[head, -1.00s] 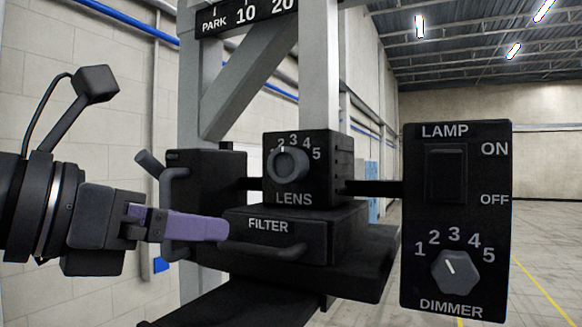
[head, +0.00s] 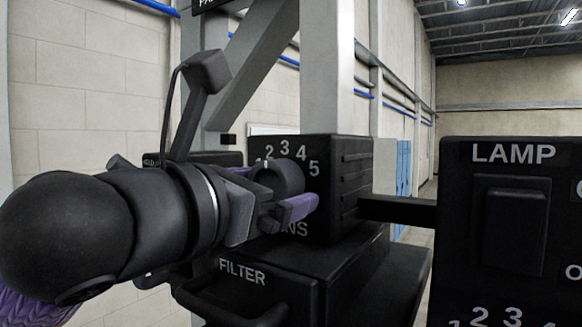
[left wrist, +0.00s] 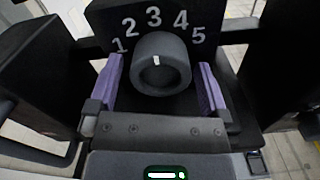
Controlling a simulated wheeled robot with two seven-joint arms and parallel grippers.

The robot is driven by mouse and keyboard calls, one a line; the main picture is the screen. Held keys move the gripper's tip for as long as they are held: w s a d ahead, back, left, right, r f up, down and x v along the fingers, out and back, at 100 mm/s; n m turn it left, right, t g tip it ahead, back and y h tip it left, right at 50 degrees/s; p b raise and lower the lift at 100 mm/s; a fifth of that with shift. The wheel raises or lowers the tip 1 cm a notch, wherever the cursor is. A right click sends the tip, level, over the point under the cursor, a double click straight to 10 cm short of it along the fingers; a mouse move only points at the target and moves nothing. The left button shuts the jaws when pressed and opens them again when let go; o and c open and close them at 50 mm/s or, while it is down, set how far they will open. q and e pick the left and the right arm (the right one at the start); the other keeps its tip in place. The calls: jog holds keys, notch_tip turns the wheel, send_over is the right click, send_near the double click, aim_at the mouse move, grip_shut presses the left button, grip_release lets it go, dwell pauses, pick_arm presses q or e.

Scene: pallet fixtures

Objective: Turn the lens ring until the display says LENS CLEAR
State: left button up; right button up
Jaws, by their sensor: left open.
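The lens ring (left wrist: 161,66) is a dark round knob on the front of the black lens box (head: 350,185), below an arc of numbers 1 to 5. In the left wrist view its white mark points up, toward 3. My left gripper (left wrist: 160,88) is open, with one purple finger on each side of the ring; a gap shows on both sides. In the head view the gripper (head: 268,190) partly covers the ring (head: 280,178) and the LENS label. No display reading LENS CLEAR is visible. My right gripper is not in view.
The FILTER drawer (head: 245,285) with its bar handle (head: 225,312) lies below the lens box. A LAMP panel (head: 510,155) with a rocker switch (head: 512,222) stands to the right, joined by a dark bar (head: 400,210). A grey post rises behind the box.

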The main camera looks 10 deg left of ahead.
pick_arm(q)
jog(key=shift+s, duration=0.2)
jog(key=shift+w, duration=0.15)
jog(key=c, duration=1.2)
jog(key=shift+f+m+b, duration=0.1)
jog(key=shift+m+b, duration=1.1)
jog(key=shift+b, duration=0.1)
jog(key=shift+a+m+b, duration=0.1)
jog(key=shift+m+b, duration=0.8)
jog(key=shift+m, duration=0.8)
